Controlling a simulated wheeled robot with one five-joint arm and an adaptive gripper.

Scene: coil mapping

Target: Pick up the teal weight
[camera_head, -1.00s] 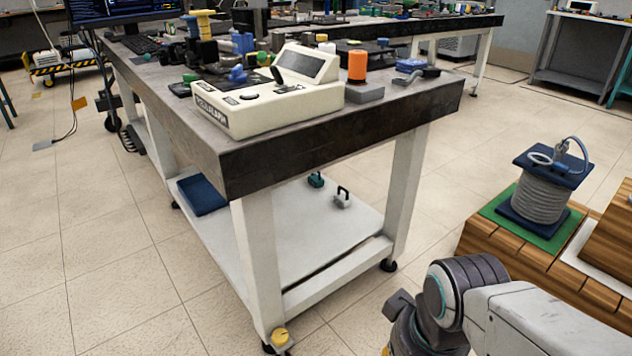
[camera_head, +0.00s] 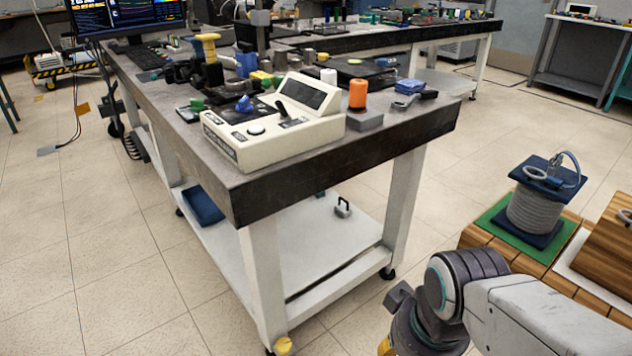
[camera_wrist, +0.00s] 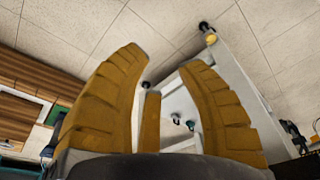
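The teal weight (camera_head: 320,194) is on the white lower shelf (camera_head: 330,235) of the workbench; in the head view the tabletop edge hides most of it. The grey weight with a dark handle also shows in the head view (camera_head: 342,208). My gripper (camera_wrist: 162,72) has amber fingers spread apart with nothing between them, well away from the shelf. In the head view only a yellow bit of it shows at the bottom edge.
The workbench's thick dark tabletop (camera_head: 345,168) overhangs the shelf, and a white leg (camera_head: 265,275) stands at its front corner.

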